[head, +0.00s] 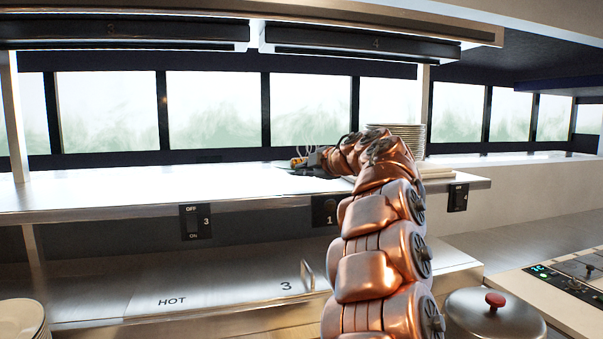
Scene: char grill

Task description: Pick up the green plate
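My copper-coloured arm reaches up and away to the steel pass shelf, and my gripper (311,160) is at its far end, small and dark, pointing left. Just left of it, low on the shelf, is a thin dark greenish edge that looks like the green plate (285,168), with small orange and yellow bits (297,162) showing above it. The gripper overlaps the plate's right side in this view. I cannot tell whether the fingers touch the plate or are closed on it. My wrist and arm hide the area to the right.
A stack of white plates (410,136) stands on the shelf just behind and right of my wrist. Heat lamps (360,43) hang above. The shelf's left part (130,188) is clear. A lidded pot (490,317) and more white plates (20,319) are lower down.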

